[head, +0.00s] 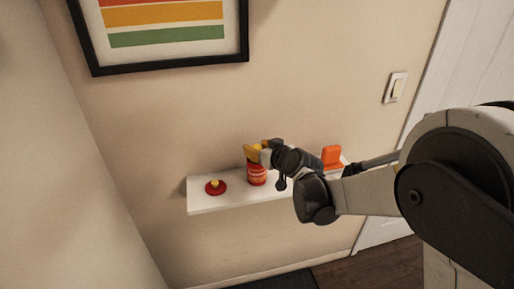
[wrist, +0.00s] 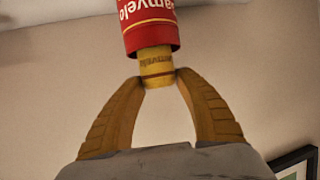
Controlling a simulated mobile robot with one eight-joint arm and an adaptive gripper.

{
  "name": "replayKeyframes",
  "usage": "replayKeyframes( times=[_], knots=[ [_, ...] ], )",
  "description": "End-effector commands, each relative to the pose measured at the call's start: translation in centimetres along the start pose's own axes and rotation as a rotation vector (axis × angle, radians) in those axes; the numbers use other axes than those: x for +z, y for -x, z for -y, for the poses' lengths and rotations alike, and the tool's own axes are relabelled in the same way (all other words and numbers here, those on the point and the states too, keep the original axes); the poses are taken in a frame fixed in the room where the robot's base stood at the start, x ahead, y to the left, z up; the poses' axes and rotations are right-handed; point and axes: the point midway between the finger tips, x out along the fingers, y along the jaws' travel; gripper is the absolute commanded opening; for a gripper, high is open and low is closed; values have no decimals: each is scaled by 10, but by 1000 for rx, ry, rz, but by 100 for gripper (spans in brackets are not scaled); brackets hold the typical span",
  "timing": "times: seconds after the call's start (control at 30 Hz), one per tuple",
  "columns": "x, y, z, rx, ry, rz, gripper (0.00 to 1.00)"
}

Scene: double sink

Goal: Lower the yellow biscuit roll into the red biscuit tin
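The red biscuit tin (head: 257,178) stands upright on a white shelf, with my gripper (head: 256,153) right above its mouth. In the wrist view the red tin (wrist: 150,32) appears upside down at the top. The yellow biscuit roll (wrist: 156,66) runs from its open end to between my yellow fingertips. My gripper (wrist: 158,78) is closed around the roll's upper end, with a fingertip at each side. The roll's other end is hidden, apparently inside the tin. In the head view the roll cannot be told apart from the yellow fingers.
A red lid with a yellow knob (head: 215,187) lies left of the tin on the white shelf (head: 205,204). An orange object (head: 331,156) stands at the shelf's right, behind my arm. A framed striped picture (head: 165,68) hangs above. The shelf is narrow.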

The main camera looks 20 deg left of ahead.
Motion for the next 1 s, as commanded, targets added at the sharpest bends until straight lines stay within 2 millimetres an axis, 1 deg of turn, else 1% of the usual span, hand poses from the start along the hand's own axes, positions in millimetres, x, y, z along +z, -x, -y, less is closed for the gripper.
replayKeyframes(
  times=[0.03,0.07,0.33,0.47,0.57,0.8,0.9,1.0],
  knots=[
    [0,0,0,0,0,0,57],
    [0,0,0,0,0,0,60],
    [0,0,0,0,0,0,60],
    [0,9,0,1,0,0,60],
    [0,26,-1,2,0,0,60],
    [0,81,-1,1,-2,1,60],
    [0,99,0,1,-1,0,60],
    [0,112,0,1,0,0,60]
  ],
)
